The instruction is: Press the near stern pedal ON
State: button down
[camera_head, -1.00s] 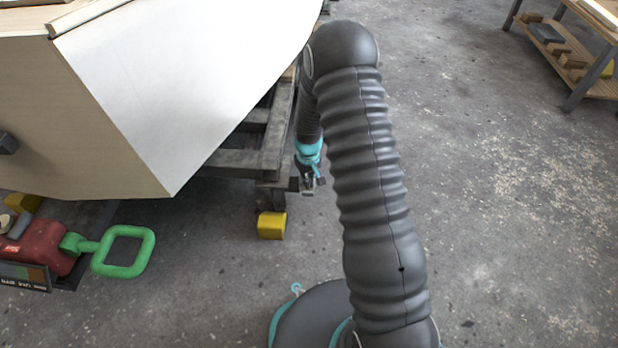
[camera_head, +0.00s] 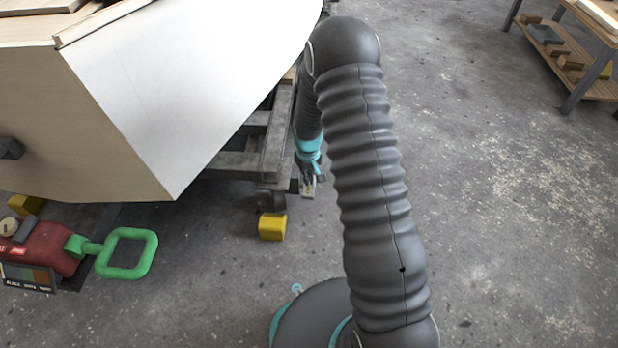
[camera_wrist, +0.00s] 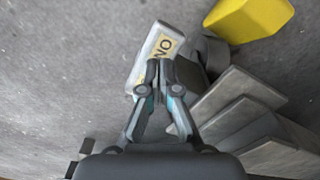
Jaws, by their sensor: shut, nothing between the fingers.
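The pedal (camera_wrist: 143,64) is a light grey plate with a yellow label reading "ON", upside down in the wrist view. It sits beside a dark caster wheel at the corner of the cradle (camera_head: 270,160). In the head view a small pale part of the pedal (camera_head: 309,190) shows below my gripper (camera_head: 312,180). In the wrist view my gripper (camera_wrist: 160,66) is shut and empty, its fingertips over the label end of the pedal. I cannot tell whether they touch it. The fingers hide part of the plate.
A yellow block (camera_head: 272,226) lies on the floor by the caster, also in the wrist view (camera_wrist: 248,16). Grey cradle beams (camera_wrist: 240,105) are close right of my fingers. The pale hull (camera_head: 190,80) overhangs at left. A red unit with a green handle (camera_head: 127,254) stands at lower left.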

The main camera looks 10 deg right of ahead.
aim_at(308, 189)
jog(key=shift+r+p, duration=1)
jog(key=shift+r, duration=1.05)
jog(key=shift+s, duration=0.1)
